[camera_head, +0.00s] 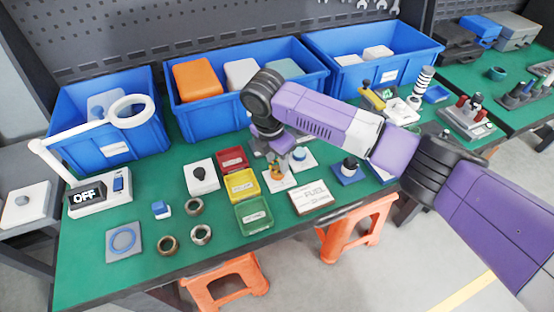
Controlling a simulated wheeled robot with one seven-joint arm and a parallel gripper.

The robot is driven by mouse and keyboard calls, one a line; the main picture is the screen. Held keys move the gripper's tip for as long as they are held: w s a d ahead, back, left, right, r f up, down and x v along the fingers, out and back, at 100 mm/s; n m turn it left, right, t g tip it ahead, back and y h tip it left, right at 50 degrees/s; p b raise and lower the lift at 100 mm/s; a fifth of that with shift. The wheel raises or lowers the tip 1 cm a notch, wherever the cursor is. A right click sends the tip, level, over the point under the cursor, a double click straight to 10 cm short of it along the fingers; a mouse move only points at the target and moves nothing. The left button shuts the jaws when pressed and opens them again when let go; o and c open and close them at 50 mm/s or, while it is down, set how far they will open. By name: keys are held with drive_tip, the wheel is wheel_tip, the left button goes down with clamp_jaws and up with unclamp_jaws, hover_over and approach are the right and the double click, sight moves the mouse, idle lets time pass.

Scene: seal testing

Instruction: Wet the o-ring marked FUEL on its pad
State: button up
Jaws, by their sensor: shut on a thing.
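A pale plate marked FUEL (317,190) lies on the green bench at the front, right of the small trays. My gripper (278,170) points down just behind and left of that plate, low over a pale pad with an orange item (285,183) on it. Its fingers are small and partly hidden by the arm. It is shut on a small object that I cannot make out. A whitish rounded piece (299,154) shows beside the fingers. I cannot make out an o-ring on the FUEL plate.
Red (231,160), yellow (242,184) and green (254,216) trays stand left of my gripper. A blue ring lies on a grey pad (112,256) at the front left. Several metal rings, a black-knobbed white block (201,178) and a blue stand (347,176) are nearby. Blue bins line the back.

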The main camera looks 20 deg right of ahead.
drive_tip(key=shift+r+p, duration=1.25)
drive_tip(key=shift+r, duration=0.45)
